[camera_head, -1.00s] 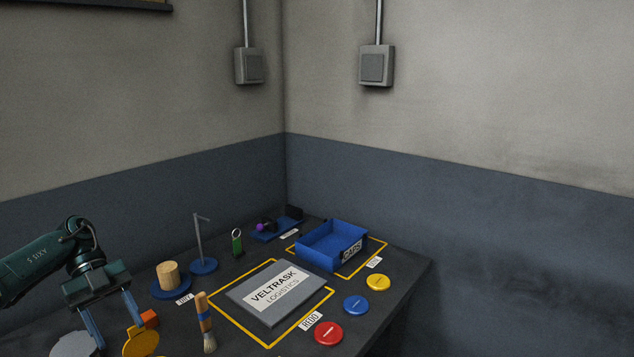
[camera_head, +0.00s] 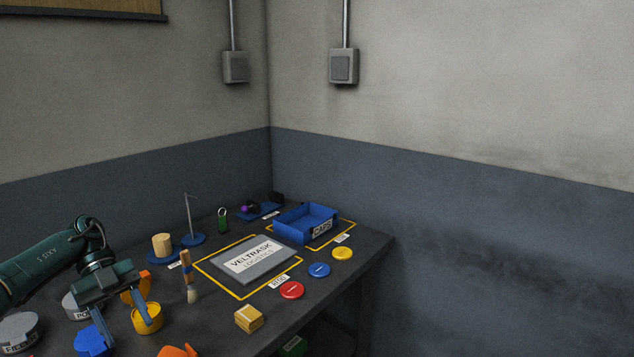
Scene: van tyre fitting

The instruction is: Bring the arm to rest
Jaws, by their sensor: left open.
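My left gripper (camera_head: 130,322) comes in from the left on a dark green arm. It is open, with its fingers pointing down over the left part of the dark bench (camera_head: 345,262). A yellow round container (camera_head: 148,319) shows by its right fingertip, and an orange piece (camera_head: 137,288) shows behind that finger. I cannot tell whether the fingers touch either one; nothing is clearly held between them. A blue piece (camera_head: 90,341) lies by the left finger. My right gripper is out of view.
A grey VELTRASK board (camera_head: 257,268) lies inside a yellow outline. Behind it stands a blue CAPS bin (camera_head: 291,231). Brush (camera_head: 186,270), yellow box (camera_head: 248,318), red disc (camera_head: 292,290) and blue disc (camera_head: 319,270) lie around. Walls rise behind the bench.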

